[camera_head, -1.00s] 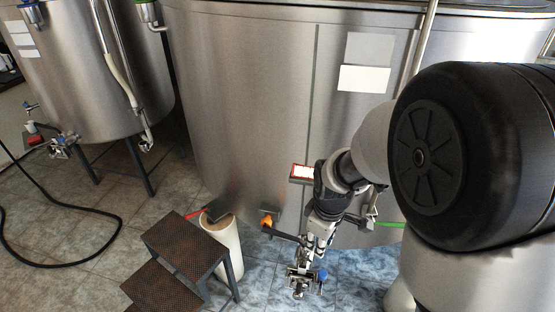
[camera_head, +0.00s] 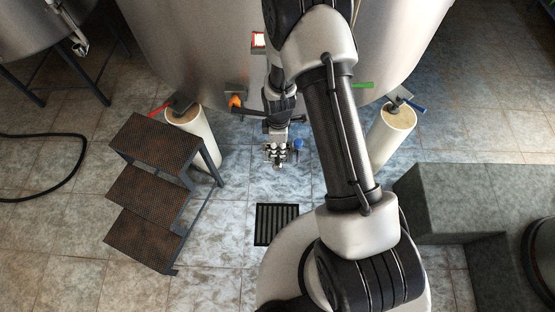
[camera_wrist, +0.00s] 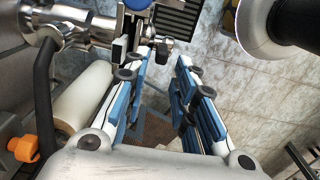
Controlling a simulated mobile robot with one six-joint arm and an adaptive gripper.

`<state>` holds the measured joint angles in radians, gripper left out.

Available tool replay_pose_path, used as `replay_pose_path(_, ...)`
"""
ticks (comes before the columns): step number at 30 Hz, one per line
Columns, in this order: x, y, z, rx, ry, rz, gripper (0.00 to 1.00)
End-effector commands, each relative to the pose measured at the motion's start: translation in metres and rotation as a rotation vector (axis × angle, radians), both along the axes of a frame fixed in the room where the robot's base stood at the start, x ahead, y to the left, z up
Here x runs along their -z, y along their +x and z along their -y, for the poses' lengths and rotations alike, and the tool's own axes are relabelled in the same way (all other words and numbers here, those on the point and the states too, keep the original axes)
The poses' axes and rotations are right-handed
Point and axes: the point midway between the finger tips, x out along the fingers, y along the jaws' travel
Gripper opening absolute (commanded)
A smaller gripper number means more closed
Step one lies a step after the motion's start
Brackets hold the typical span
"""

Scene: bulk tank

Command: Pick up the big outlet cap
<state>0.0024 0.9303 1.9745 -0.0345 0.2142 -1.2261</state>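A steel outlet fitting (camera_head: 278,155) with a blue part (camera_head: 298,144) stands low in front of the big tank in the head view. In the wrist view, steel outlet pipework (camera_wrist: 75,18) shows at upper left, and the blue part (camera_wrist: 137,4) is cut off by the top edge. I cannot single out the big outlet cap for certain among these parts. My gripper (camera_wrist: 168,62) is open, its two blue-padded fingers apart. Small dark and steel parts show close to its left fingertip; I cannot tell whether they touch. Nothing visible is held.
Brown steps (camera_head: 150,190) and a pale cylinder (camera_head: 194,135) stand left of the outlet; another cylinder (camera_head: 391,138) stands right. An orange part (camera_head: 235,101) is by the tank. A floor grate (camera_head: 277,225) lies in front. A grey-green block (camera_head: 460,200) fills the right.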

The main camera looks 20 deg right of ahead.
Motion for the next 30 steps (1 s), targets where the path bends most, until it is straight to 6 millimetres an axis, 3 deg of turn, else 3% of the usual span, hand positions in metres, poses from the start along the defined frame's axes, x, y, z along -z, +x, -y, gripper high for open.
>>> replay_pose_path(3,0.018,0.0,0.0,0.001,0.0,-0.001,0.25)
replay_pose_path(11,0.032,0.0,-0.001,0.001,0.0,0.0,0.25)
replay_pose_path(19,0.072,-0.001,-0.004,0.0,0.0,-0.001,0.25)
replay_pose_path(27,0.076,0.0,-0.003,0.001,0.0,0.001,0.25)
replay_pose_path(30,0.076,0.0,-0.003,0.001,0.0,0.0,0.2)
